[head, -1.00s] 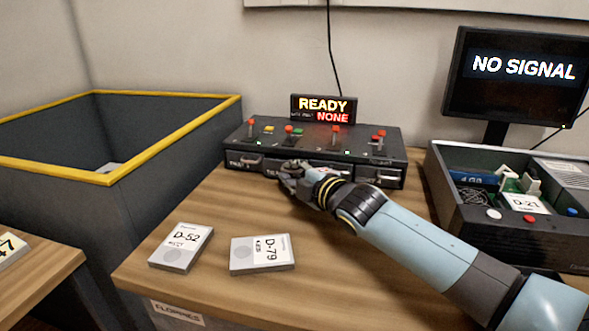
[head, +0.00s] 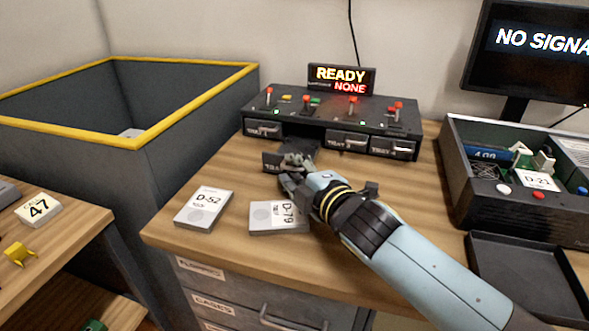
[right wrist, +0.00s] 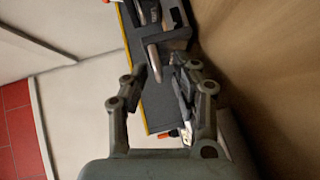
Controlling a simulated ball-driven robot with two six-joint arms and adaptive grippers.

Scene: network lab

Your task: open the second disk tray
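The black disk unit (head: 330,118) stands at the back of the wooden table. Its second disk tray (head: 272,162) from the left is pulled well out toward me, leaving a dark gap in the front. My right gripper (head: 293,165) is at this tray's front and covers most of it. In the right wrist view, my right gripper (right wrist: 162,75) has its fingers drawn in around the metal handle (right wrist: 153,62); the exact contact is partly hidden. The other trays, such as the first tray (head: 263,128), are in. My left gripper is out of view.
Disk D-52 (head: 204,207) and disk D-79 (head: 277,217) lie on the table; my right arm passes just over D-79's right side. A yellow-rimmed bin (head: 190,108) is at left. An open case (head: 465,195) and a black tray (head: 525,275) are at right. The display (head: 341,78) reads READY NONE.

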